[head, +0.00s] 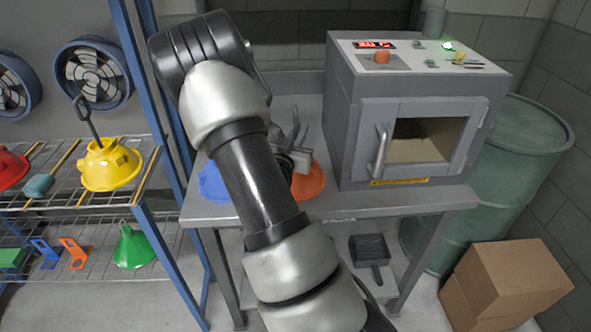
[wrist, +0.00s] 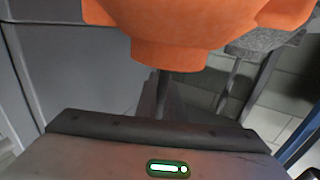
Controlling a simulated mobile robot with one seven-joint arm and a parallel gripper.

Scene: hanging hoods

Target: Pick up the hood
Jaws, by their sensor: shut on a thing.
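The orange hood (head: 310,182) shows in the head view above the grey table, partly hidden behind my arm. In the wrist view the same orange hood (wrist: 195,35) fills the top, with its narrow neck towards me. A dark stem runs from the neck in between my fingers. My gripper (head: 290,152) is shut on the hood at this stem; the fingers also show in the wrist view (wrist: 160,98). I cannot tell whether the hood's rim touches the table. A blue hood (head: 212,183) is on the table to the left, partly covered by my arm.
A grey oven (head: 345,110) stands on the table (head: 400,200) close to the right. A blue-posted wire rack at left holds a yellow hood (head: 110,170) with a hook, a red hood (head: 10,170) and a green hood (head: 133,248). A green drum (head: 530,150) and boxes (head: 510,280) stand at right.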

